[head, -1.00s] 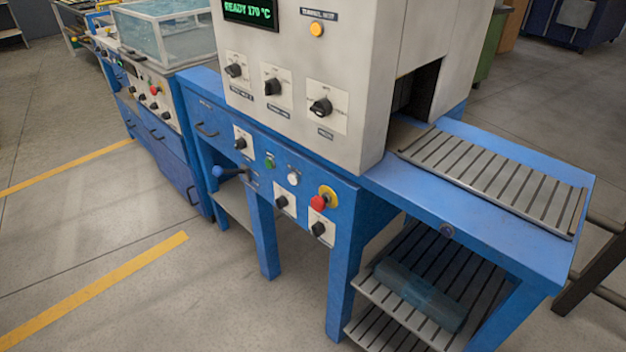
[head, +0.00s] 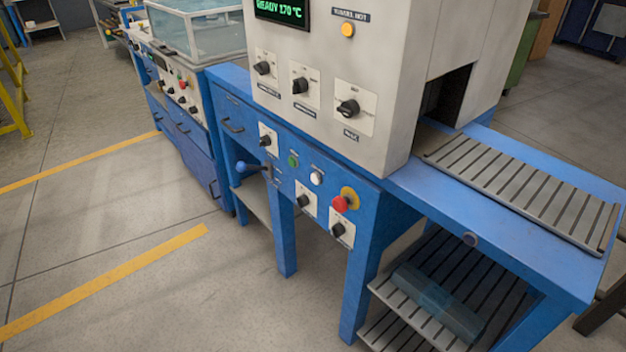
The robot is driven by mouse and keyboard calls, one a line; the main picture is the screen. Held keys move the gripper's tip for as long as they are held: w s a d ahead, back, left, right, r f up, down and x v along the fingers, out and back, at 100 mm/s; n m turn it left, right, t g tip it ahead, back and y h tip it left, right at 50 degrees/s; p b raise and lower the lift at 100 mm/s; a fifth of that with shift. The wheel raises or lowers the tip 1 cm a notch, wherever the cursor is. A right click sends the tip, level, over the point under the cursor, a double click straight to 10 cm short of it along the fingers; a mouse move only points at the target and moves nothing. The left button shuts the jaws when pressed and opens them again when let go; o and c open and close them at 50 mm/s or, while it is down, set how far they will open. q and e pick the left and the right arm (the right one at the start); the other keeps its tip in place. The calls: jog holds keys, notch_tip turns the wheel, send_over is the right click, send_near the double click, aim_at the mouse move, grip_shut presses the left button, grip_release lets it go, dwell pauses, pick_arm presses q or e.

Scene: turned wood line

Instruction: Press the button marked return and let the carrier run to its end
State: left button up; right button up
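The machine is a blue bench with a pale housing (head: 400,60) on top. On its blue front panel are a green button (head: 293,161) and a white button (head: 317,178); their labels are too small to read, so I cannot tell which is marked return. A red mushroom button (head: 341,203) on a yellow plate sits to their right. A slatted grey carrier (head: 530,190) lies on the blue table at the right, outside the dark tunnel opening (head: 446,97). Neither gripper is in view.
A display (head: 282,10) reads READY 170 °C, beside a lit amber lamp (head: 347,30). A blue-handled lever (head: 243,167) sticks out of the front. A slatted lower shelf (head: 400,300) holds a bluish translucent block (head: 437,302). The floor at front left is clear.

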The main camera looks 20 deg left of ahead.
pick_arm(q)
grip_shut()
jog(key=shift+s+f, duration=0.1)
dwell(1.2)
